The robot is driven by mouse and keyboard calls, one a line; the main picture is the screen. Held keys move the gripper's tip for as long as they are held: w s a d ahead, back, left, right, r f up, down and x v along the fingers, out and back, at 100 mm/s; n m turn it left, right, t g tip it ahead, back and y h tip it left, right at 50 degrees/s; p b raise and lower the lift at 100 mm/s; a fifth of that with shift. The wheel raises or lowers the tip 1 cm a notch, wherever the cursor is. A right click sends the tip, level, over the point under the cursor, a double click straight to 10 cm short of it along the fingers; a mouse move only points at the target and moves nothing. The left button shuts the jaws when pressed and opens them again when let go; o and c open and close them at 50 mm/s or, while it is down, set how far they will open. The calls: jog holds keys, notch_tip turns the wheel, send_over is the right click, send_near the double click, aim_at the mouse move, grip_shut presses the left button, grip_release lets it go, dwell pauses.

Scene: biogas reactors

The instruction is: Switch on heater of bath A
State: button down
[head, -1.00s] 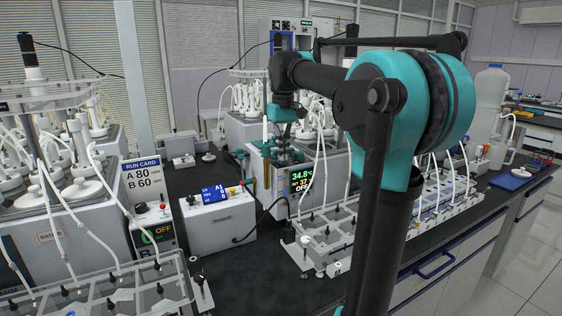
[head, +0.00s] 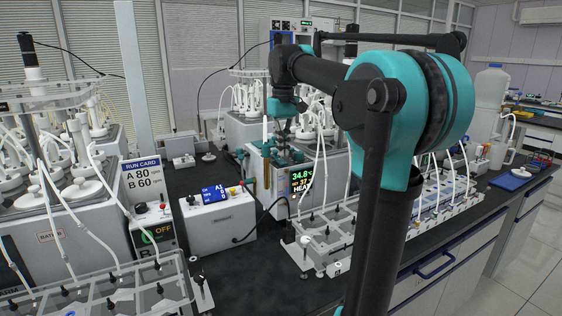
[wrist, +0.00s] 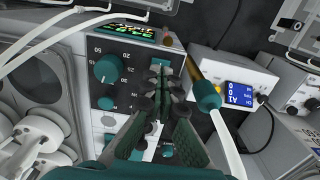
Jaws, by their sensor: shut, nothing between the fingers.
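The heater control unit (head: 260,180) stands at the middle back of the bench. Its lit display (head: 301,181) reads 34.8 °C with a second line near 37, and its bottom line now begins with "HEA". My gripper (wrist: 160,72) is shut and empty, over the panel beside the dial. It also shows in the head view (head: 284,130), above the unit. The fingers partly hide the switch, so contact cannot be told.
A run card (head: 142,178) reads A 80, B 60. Below it a control box (head: 153,236) shows OFF. A white box with a blue screen (head: 215,193) stands left of the heater unit. A tube rack (head: 325,245) stands in front, with dark bench between.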

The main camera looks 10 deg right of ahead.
aim_at(283, 163)
jog(key=shift+r, duration=2.4)
jog(key=shift+s, duration=0.1)
